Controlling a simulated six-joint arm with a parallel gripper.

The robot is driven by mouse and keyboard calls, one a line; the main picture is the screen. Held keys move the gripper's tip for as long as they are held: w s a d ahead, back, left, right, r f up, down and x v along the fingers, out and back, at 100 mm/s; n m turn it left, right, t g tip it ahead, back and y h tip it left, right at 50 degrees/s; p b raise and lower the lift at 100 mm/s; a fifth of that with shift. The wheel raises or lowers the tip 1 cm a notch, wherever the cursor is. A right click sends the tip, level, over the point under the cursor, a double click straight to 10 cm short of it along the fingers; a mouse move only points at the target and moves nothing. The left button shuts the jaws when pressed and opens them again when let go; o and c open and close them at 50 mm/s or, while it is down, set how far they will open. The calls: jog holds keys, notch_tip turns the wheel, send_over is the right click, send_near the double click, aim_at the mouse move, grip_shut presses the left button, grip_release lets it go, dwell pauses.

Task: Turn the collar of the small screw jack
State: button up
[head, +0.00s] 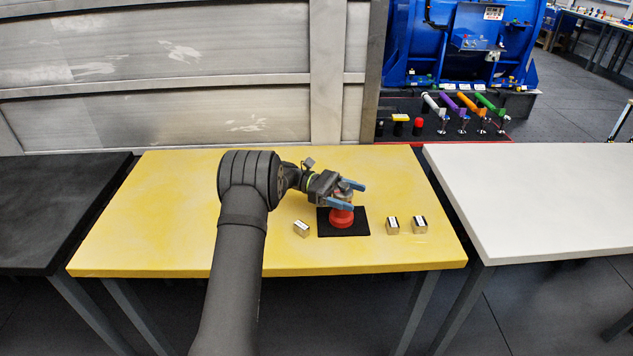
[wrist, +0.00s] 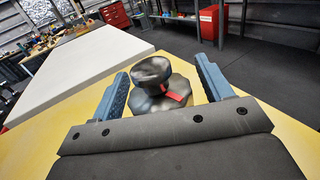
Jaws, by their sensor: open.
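The small screw jack stands upright on a black mat (head: 327,230) on the yellow table, with its red lower body (head: 341,219) in clear view. Its grey upper part is partly hidden by my gripper (head: 351,195) in the head view. In the wrist view a round dark metal head (wrist: 151,70) sits above a wider, lobed metal collar (wrist: 145,102) with a red mark on it. My gripper is open, its blue fingers on either side of the jack's upper part. In the wrist view gaps show between both fingers and the metal.
A small metal block (head: 301,228) lies left of the mat, and two more blocks (head: 392,225) (head: 420,224) lie to its right. A white table (head: 540,200) stands to the right and a dark table (head: 55,210) to the left. The yellow table's front right is clear.

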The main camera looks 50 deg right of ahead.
jog(key=shift+n+h, duration=0.3)
jog(key=shift+h, duration=0.2)
jog(key=n+t+h, duration=0.1)
jog(key=n+h, duration=0.1)
jog(key=n+t+h, duration=0.1)
jog(key=t+h, duration=0.1)
jog(key=h, duration=0.1)
jog(key=n+t+h, duration=0.1)
jog(key=n+h, duration=0.1)
jog(key=shift+w+d+n+t, duration=0.2)
jog(key=shift+d+n+t, duration=0.1)
jog(key=shift+d+t, duration=0.1)
jog(key=n+t+h, duration=0.2)
jog(key=t+h, duration=0.1)
jog(key=shift+w+d+n+t, duration=0.1)
jog(key=shift+w+n+t, duration=0.1)
jog(key=shift+n+t, duration=0.15)
jog(key=shift+w+n+t+h, duration=0.15)
jog(key=shift+n+t+h, duration=0.15)
jog(key=shift+n+t, duration=0.2)
jog(key=v, duration=1.7)
jog(key=w+d+n+t, duration=0.2)
jog(key=w+n+t, duration=0.4)
jog(key=w, duration=0.5)
jog(key=w+d+r+n+t, duration=0.1)
jog(key=w+d+n+t, duration=0.2)
jog(key=w+n+t, duration=0.4)
jog(key=shift+w+d+t, duration=0.35)
jog(key=shift+w+t, duration=0.1)
jog(key=shift+w, duration=1.45)
